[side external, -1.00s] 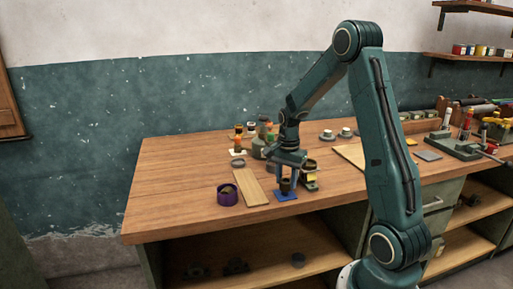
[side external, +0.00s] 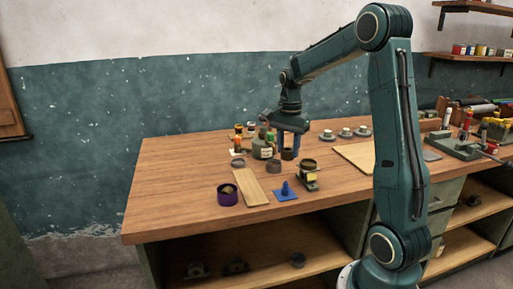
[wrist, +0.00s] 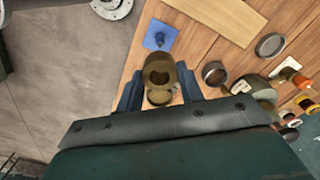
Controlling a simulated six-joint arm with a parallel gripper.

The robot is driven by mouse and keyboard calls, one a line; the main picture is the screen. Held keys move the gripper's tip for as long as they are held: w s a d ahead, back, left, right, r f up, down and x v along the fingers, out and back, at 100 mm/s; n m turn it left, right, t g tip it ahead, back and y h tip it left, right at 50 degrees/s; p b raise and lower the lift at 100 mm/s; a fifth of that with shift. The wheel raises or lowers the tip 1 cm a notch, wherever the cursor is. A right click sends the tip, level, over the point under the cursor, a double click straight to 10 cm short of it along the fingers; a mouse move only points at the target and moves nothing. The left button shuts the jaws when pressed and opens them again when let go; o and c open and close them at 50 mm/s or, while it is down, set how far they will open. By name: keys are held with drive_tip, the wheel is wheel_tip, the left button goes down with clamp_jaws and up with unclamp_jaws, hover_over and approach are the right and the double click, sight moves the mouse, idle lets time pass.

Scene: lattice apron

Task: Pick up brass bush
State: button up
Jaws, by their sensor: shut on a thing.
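My gripper (side external: 289,149) is above the table, shut on the brass bush (side external: 288,155), which hangs between the blue fingers clear of the tabletop. In the wrist view the bush (wrist: 158,70) shows as a brass cylinder with an open bore, gripped between both fingertips (wrist: 159,88). The blue base with an upright peg (side external: 285,192) stands bare on the table, below and in front of the gripper; it also shows in the wrist view (wrist: 160,36).
The table's left part is clear.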

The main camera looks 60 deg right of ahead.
wheel_tip(320, 180, up, 9)
idle(0.3)
drive_tip(key=shift+f, duration=0.4)
idle(0.6)
drive_tip(key=shift+f, duration=0.7)
drive_tip(key=shift+f, duration=0.35)
drive_tip(key=shift+f, duration=0.35)
drive_tip(key=shift+f, duration=0.35)
drive_tip(key=shift+f, duration=0.35)
drive_tip(key=shift+f, duration=0.35)
